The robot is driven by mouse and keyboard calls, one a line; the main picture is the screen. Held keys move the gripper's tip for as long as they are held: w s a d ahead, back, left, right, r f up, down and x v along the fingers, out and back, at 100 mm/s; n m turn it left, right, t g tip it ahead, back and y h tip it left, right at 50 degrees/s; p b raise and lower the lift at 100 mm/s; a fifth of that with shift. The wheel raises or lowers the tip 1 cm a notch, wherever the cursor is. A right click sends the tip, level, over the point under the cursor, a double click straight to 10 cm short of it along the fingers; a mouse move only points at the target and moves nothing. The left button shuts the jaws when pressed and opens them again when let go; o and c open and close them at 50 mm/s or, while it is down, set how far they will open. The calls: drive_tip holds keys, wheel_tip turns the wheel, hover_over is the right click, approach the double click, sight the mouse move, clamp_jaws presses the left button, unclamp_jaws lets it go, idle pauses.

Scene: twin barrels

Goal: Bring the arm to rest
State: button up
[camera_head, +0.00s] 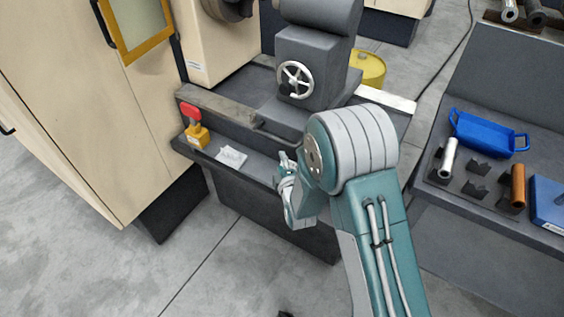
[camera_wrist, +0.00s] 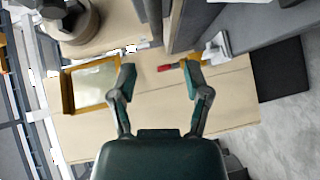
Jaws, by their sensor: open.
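My arm, with a teal link and a grey elbow joint, reaches up through the middle of the head view, folded at the elbow. My gripper (camera_head: 286,166) shows only in part beside the elbow, in front of the machine's front ledge. In the wrist view my gripper (camera_wrist: 159,68) has its two dark green fingers spread apart, with nothing held between them. A red button on a yellow box (camera_head: 195,124) stands on the ledge beyond.
A crumpled white cloth (camera_head: 231,157) lies on the ledge. A beige cabinet (camera_head: 85,100) stands at left and a grey machine with a handwheel (camera_head: 295,80) behind. At right, a grey bench (camera_head: 498,70) holds a blue tray (camera_head: 488,135), a silver barrel (camera_head: 449,158) and a copper barrel (camera_head: 518,186).

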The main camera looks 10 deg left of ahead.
drive_tip(key=s+d+r+m+g+h, duration=0.2)
drive_tip(key=d+r+m, duration=0.3)
drive_tip(key=d+r, duration=0.25)
drive_tip(key=s+d+r+m+g+h, duration=0.2)
drive_tip(key=d+r+m, duration=0.3)
drive_tip(key=d+r, duration=0.3)
drive_tip(key=s+d+r+m+g+h, duration=0.1)
drive_tip(key=s+d+m, duration=0.3)
drive_tip(key=s, duration=0.4)
drive_tip(key=s+d+r+m+g+h, duration=0.1)
drive_tip(key=s+d+r+m+g, duration=0.1)
drive_tip(key=s, duration=0.6)
drive_tip(key=s+d+r+m+g+h, duration=0.1)
drive_tip(key=s+d+r+m, duration=0.3)
drive_tip(key=s, duration=0.5)
drive_tip(key=shift+d+r+m+g, duration=0.4)
drive_tip(key=shift+d+m+g, duration=0.3)
drive_tip(key=shift+d, duration=0.5)
